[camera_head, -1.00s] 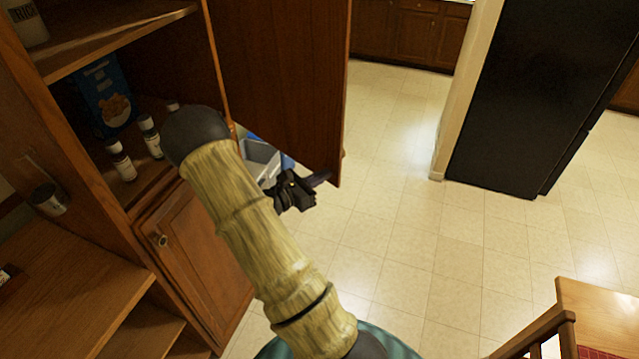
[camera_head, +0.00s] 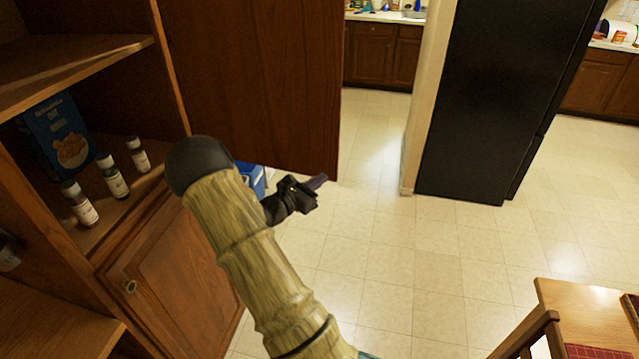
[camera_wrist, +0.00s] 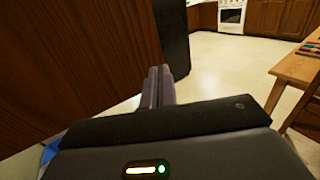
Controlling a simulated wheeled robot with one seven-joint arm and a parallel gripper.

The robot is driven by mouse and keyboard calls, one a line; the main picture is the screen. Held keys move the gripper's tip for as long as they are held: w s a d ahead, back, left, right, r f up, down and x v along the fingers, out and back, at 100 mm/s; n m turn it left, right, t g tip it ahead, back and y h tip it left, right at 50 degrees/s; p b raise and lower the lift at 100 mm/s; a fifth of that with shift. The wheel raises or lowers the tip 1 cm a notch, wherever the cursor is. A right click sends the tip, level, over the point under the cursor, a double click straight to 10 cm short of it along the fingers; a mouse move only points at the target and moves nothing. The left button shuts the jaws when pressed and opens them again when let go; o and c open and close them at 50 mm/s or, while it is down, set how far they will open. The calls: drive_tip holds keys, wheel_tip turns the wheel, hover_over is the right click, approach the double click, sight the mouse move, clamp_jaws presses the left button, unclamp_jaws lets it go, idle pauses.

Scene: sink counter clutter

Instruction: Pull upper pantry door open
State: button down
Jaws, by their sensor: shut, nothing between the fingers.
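The upper pantry door (camera_head: 255,80) is brown wood and stands swung well open from the pantry cabinet on the left. In the wrist view the door (camera_wrist: 70,65) fills the left side as a large wooden panel. My gripper (camera_head: 318,182) is shut and empty, just below the door's lower free corner in the head view. In the wrist view its fingers (camera_wrist: 158,80) are together, by the door's free edge. Whether they touch the door I cannot tell. The handle is not visible.
Pantry shelves hold a blue cereal box (camera_head: 55,135) and several small bottles (camera_head: 112,178). A shut lower door (camera_head: 170,275) is below. A blue bin (camera_head: 252,180) stands behind my arm. A black fridge (camera_head: 490,100) and a wooden table (camera_head: 590,315) are right; the floor between is clear.

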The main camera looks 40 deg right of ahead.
drive_tip(key=s+a+b, duration=0.3)
drive_tip(key=s+a, duration=0.4)
drive_tip(key=a, duration=0.5)
drive_tip(key=shift+s+b, duration=0.25)
drive_tip(key=shift+b, duration=0.1)
drive_tip(key=s+a+f+m+g+y, duration=0.5)
drive_tip(key=s+a+m+y, duration=0.2)
drive_tip(key=s+m+y, duration=0.35)
drive_tip(key=w+a+r+m+t+y, duration=0.1)
drive_tip(key=a+r+m+t+y, duration=0.2)
drive_tip(key=a, duration=1)
drive_tip(key=m+t+y, duration=0.3)
drive_tip(key=m+y, duration=0.1)
drive_tip(key=m, duration=0.1)
drive_tip(key=shift+a+r, duration=0.3)
drive_tip(key=shift+r, duration=0.1)
